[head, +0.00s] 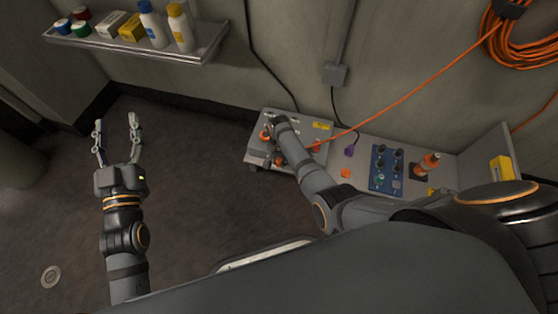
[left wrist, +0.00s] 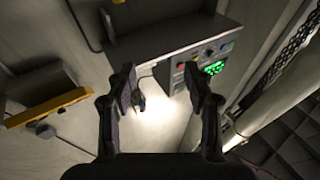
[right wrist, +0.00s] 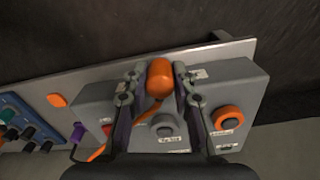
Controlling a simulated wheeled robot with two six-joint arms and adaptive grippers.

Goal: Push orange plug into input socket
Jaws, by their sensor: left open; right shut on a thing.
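My right gripper (right wrist: 158,85) is shut on the orange plug (right wrist: 160,78), over the grey box (right wrist: 246,88). An orange cable trails from the plug. Two round fittings show on the box in the right wrist view: a grey one (right wrist: 163,126) close to the fingers and an orange-ringed one (right wrist: 228,118) to the right. Their labels are too small to read surely, so I cannot tell which is the input socket. The plug's tip is hidden, and whether it touches the box is unclear. My left gripper (head: 118,140) is open and empty over the floor at left.
The cable (head: 400,95) runs to a coil (head: 520,35) on the wall. Right of the box are a purple plug (head: 350,150), a blue panel (head: 386,168) and an orange-and-white item (head: 428,164). A wall shelf (head: 135,45) holds bottles and boxes.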

